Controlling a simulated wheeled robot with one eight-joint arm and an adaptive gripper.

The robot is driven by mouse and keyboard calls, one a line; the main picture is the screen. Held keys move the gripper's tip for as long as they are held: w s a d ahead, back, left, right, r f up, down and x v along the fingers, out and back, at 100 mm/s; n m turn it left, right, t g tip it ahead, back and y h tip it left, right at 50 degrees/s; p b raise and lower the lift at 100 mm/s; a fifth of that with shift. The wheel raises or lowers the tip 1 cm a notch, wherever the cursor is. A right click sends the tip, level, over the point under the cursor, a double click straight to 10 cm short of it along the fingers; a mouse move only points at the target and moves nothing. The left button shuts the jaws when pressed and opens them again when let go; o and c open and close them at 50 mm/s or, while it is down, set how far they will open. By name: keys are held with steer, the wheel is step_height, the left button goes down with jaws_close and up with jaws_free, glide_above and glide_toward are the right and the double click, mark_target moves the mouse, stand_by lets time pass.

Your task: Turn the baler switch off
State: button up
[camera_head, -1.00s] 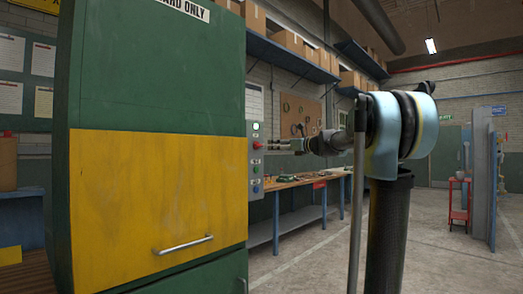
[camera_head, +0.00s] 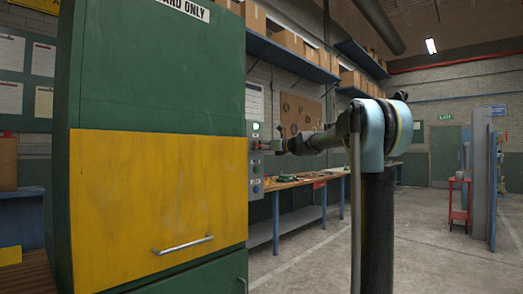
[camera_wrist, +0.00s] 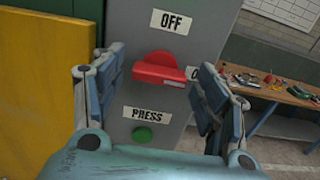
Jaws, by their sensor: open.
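The baler (camera_head: 155,80) is a tall green cabinet with a yellow door. A grey switch panel (camera_head: 256,182) is on its right side. In the wrist view a red switch (camera_wrist: 160,69) sits on the panel (camera_wrist: 205,25) below an OFF label (camera_wrist: 171,22). Its handle lies roughly sideways, towards a partly hidden label at right that starts with O. My gripper (camera_wrist: 160,62) is open, with one finger on each side of the switch. I cannot tell whether they touch it. In the head view my gripper (camera_head: 267,146) is at the panel and covers the switch.
Below the switch are a PRESS label (camera_wrist: 147,114) and a green button (camera_wrist: 143,134). A workbench (camera_head: 292,182) with tools stands behind the panel, under shelves of boxes. A red trolley (camera_head: 459,200) stands far right. The floor between is clear.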

steer(key=shift+c, duration=0.3)
steer(key=c, duration=1)
